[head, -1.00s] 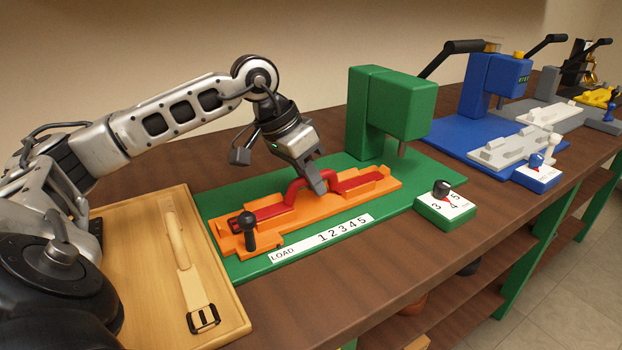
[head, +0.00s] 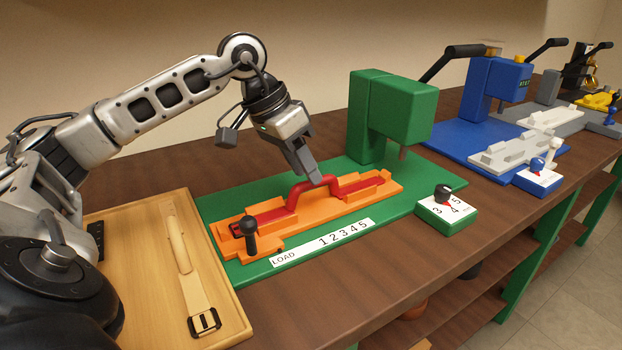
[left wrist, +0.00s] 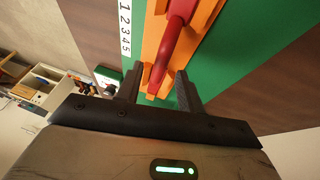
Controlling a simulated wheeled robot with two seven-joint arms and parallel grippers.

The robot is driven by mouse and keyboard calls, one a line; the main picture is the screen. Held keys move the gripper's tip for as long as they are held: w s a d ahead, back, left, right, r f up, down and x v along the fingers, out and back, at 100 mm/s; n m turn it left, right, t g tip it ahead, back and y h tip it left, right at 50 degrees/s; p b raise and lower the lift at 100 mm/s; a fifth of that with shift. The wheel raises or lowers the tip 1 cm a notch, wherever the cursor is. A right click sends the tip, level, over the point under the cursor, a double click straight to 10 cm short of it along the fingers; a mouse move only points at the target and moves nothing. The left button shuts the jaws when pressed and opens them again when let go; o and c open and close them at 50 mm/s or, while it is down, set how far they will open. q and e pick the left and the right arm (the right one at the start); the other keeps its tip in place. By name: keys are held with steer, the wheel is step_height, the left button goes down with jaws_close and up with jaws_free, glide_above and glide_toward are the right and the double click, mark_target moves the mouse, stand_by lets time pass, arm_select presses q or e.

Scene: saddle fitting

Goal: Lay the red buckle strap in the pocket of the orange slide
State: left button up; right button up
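The red buckle strap (head: 298,196) lies along the orange slide (head: 330,212), with its flat ends down in the slide's pocket and its raised loop arching up in the middle. The strap also shows in the left wrist view (left wrist: 172,38), running along the slide (left wrist: 152,50). My left gripper (head: 318,180) is just above the loop. In the left wrist view its two fingers (left wrist: 158,92) stand apart on either side of the strap, with gaps visible, so it is open. My right gripper is not in view.
The slide sits on a green base (head: 440,182) below a green press (head: 393,112). A black knob (head: 250,228) stands at the slide's near left. A wooden tray (head: 150,300) holds a tan strap (head: 192,275). A green dial box (head: 447,207) and blue press (head: 497,85) stand right.

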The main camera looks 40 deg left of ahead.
arm_select(q)
steer(key=v, duration=0.8)
steer(key=shift+p, duration=0.45)
